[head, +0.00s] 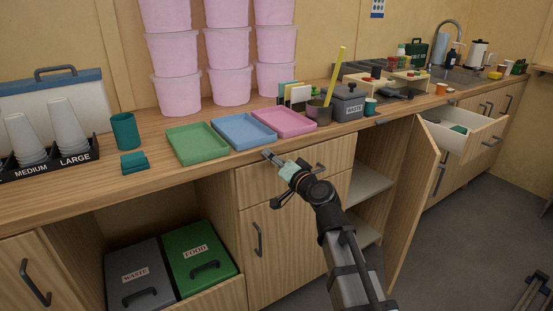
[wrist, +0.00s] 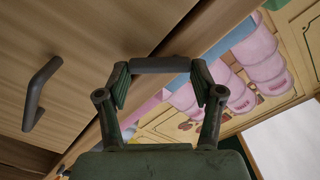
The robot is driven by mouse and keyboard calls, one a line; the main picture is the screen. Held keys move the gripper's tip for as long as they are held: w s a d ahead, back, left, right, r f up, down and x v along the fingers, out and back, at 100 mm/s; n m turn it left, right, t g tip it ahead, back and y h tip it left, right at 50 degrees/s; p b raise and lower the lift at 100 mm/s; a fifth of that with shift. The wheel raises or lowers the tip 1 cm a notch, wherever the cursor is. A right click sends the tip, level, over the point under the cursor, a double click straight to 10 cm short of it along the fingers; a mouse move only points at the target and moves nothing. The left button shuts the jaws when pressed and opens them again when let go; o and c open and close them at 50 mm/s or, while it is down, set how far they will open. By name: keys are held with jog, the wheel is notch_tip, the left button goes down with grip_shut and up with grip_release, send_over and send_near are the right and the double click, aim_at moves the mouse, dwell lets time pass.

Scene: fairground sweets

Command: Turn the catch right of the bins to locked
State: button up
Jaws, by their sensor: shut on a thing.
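My gripper (head: 276,161) is at the upper front of the cabinet right of the bins, just below the counter edge. In the wrist view my gripper (wrist: 159,82) has its two fingertips on the ends of a short dark grey bar (wrist: 160,65), shut on it. I cannot tell from its shape which way the catch is turned, and no locked mark is readable. The grey waste bin (head: 140,275) and the green food bin (head: 200,252) stand in the open bay to the left.
A door handle (head: 258,239) is below my gripper. Green, blue and pink trays (head: 283,123) lie on the counter above. An open cabinet door (head: 413,200) and a pulled-out drawer (head: 465,133) stick out at the right. The floor in front is clear.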

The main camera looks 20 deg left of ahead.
jog(key=shift+s+a+f+m+p, duration=0.1)
jog(key=shift+m+p, duration=0.35)
jog(key=shift+m, duration=1)
jog(key=shift+s+a+f+m+p, duration=0.15)
jog(key=shift+m+p, duration=0.35)
jog(key=shift+m, duration=0.9)
jog(key=shift+s+a+f+m+p, duration=0.1)
jog(key=shift+m+p, duration=0.35)
jog(key=shift+m, duration=1)
jog(key=o, duration=1.1)
jog(key=shift+o, duration=0.2)
jog(key=shift+f, duration=0.1)
jog(key=shift+s, duration=0.1)
jog(key=v, duration=0.7)
jog(key=shift+d, duration=0.15)
jog(key=shift+s, duration=0.1)
